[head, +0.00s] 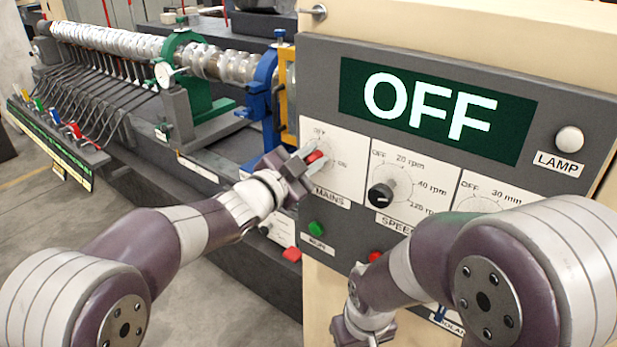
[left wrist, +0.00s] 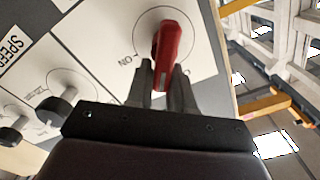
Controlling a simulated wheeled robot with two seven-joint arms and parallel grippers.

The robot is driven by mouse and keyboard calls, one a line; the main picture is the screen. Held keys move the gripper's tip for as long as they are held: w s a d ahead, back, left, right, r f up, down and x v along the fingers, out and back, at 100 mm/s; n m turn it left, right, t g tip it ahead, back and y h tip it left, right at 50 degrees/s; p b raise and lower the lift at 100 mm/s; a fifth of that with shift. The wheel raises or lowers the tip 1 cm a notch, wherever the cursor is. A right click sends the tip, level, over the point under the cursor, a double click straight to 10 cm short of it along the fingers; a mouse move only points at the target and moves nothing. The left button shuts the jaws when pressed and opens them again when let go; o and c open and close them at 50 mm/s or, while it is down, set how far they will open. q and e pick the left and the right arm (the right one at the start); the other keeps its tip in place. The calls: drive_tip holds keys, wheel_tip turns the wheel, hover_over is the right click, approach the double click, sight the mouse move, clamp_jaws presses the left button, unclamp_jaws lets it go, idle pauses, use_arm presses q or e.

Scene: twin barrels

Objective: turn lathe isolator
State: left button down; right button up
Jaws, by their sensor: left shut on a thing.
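The lathe isolator is a red handle (head: 315,157) on a white dial plate marked MAINS, with OFF and ON printed around it, on the grey control panel. It also shows in the left wrist view (left wrist: 170,45), near the top, with ON printed to its lower left. My left gripper (head: 304,161) is shut on the red handle, with one finger on each side of it in the left wrist view (left wrist: 167,82). The fingers hide part of the handle and dial. My right arm bends down in front of the panel; its gripper (head: 362,328) shows only partly at the bottom edge.
A green display (head: 435,108) reads OFF, with a white lamp (head: 569,139) at its right. A black speed knob (head: 381,196), a green button (head: 317,228) and a red button (head: 375,256) are near the isolator. The lathe bed (head: 215,150) lies left of the panel.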

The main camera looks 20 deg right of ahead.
use_arm(q)
drive_tip(key=shift+s+d+f+m+b, duration=0.15)
drive_tip(key=shift+f+m+b, duration=0.25)
drive_tip(key=shift+m+b, duration=1.4)
drive_tip(key=shift+s+d+f+m+b, duration=0.1)
drive_tip(key=shift+f+m+b, duration=0.35)
drive_tip(key=shift+m+b, duration=1.35)
drive_tip(key=shift+s+d+f+m+b, duration=0.15)
drive_tip(key=shift+f+m+b, duration=0.25)
drive_tip(key=shift+m+b, duration=1.4)
drive_tip(key=c, duration=1.1)
unclamp_jaws()
drive_tip(key=shift+s, duration=0.1)
drive_tip(key=shift+r, duration=0.1)
drive_tip(key=shift+a, duration=0.15)
